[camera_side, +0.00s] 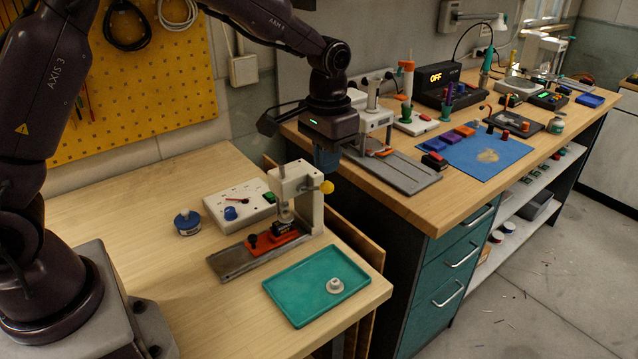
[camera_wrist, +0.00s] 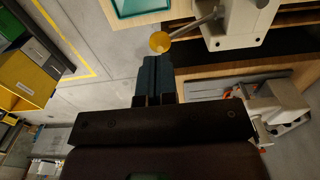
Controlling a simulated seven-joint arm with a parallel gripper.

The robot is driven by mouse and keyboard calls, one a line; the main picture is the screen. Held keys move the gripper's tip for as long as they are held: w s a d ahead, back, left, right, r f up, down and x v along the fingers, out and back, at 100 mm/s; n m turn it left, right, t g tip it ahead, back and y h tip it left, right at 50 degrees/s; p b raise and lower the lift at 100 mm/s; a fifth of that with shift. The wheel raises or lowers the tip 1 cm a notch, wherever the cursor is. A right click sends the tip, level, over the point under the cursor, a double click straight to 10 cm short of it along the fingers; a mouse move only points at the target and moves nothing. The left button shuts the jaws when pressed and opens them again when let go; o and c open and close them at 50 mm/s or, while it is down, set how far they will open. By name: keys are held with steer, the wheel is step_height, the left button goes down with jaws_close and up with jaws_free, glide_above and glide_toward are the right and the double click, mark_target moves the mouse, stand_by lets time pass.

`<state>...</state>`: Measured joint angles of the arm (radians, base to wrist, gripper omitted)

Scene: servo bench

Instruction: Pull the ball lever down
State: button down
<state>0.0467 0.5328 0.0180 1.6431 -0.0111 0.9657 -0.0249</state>
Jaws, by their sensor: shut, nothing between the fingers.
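The ball lever ends in a yellow ball (camera_side: 327,187) at the right side of a white press (camera_side: 303,195) on the near wooden bench. In the wrist view the yellow ball (camera_wrist: 160,42) sits on a grey rod that runs to the press body (camera_wrist: 240,22). My gripper (camera_side: 327,172) is shut and empty, its teal fingers pointing down just above the ball in the side view. In the wrist view the fingertips (camera_wrist: 154,60) are close to the ball. I cannot tell whether they touch it.
A red fixture (camera_side: 275,241) lies on the press base. A green tray (camera_side: 305,290) with a small pale part (camera_side: 335,286) is in front. A white switch box (camera_side: 240,201) and a blue-topped tin (camera_side: 187,222) stand to the left. A second bench (camera_side: 440,205) with many tools is to the right.

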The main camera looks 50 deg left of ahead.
mark_target(315, 188)
steer(key=shift+f, duration=0.1)
stand_by(0.4)
steer(key=shift+f, duration=1.1)
